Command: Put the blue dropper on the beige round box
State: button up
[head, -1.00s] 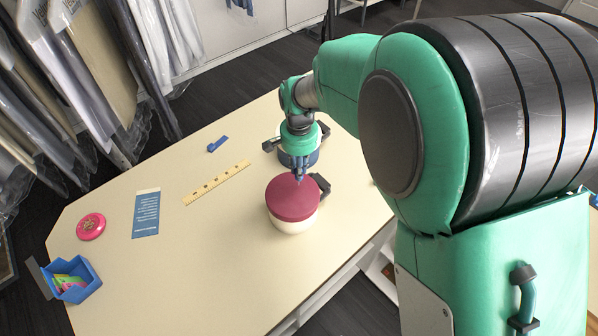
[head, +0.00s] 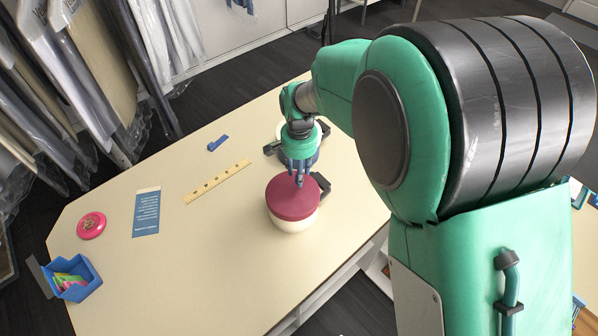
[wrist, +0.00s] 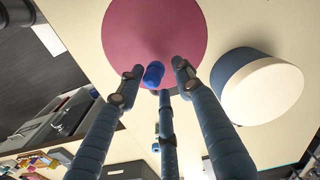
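The small blue dropper (wrist: 153,73) shows in the wrist view between my fingertips, over the maroon lid of a round box (wrist: 152,25). In the head view this maroon-lidded box (head: 292,212) has a cream body, and my fingers hide most of the dropper. My three-fingered gripper (head: 299,180) points down over the lid. Its fingers stand around the dropper, with a visible gap on the right side. Another round box with a beige top and blue side (wrist: 268,94) stands next to it; in the head view my gripper largely hides it.
On the table (head: 110,285) lie a wooden ruler (head: 217,182), a blue leaflet (head: 146,213), a pink round object (head: 91,225), a small blue item (head: 217,143) and a blue open box (head: 75,278). Bagged garments hang at the left.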

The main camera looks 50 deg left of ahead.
notch_tip(320, 180, up, 12)
jog(key=shift+r+b, duration=0.15)
jog(key=shift+b, duration=0.15)
dwell(0.5)
dwell(0.5)
jog(key=w+d+r+m+t+b, duration=0.1)
jog(key=w+d+r+b, duration=0.2)
jog(key=d, duration=0.9)
jog(key=w+d+r+y+b, duration=0.1)
jog(key=w+d+r, duration=0.35)
jog(key=d, duration=0.65)
jog(key=w+d+r+m+t+b, duration=0.1)
jog(key=w+d+r+b, duration=0.2)
jog(key=d, duration=0.9)
jog(key=s+d+m+t+b, duration=0.1)
jog(key=s+d+t+b, duration=0.15)
jog(key=d, duration=1.45)
jog(key=s+d+f+m+t+h+b, duration=0.1)
jog(key=s+d+f+b, duration=0.3)
jog(key=s+d, duration=0.7)
notch_tip(320, 180, down, 2)
jog(key=d, duration=0.2)
jog(key=shift+s+d+f, duration=0.15)
jog(key=shift+s+d, duration=0.05)
jog(key=shift+d, duration=0.15)
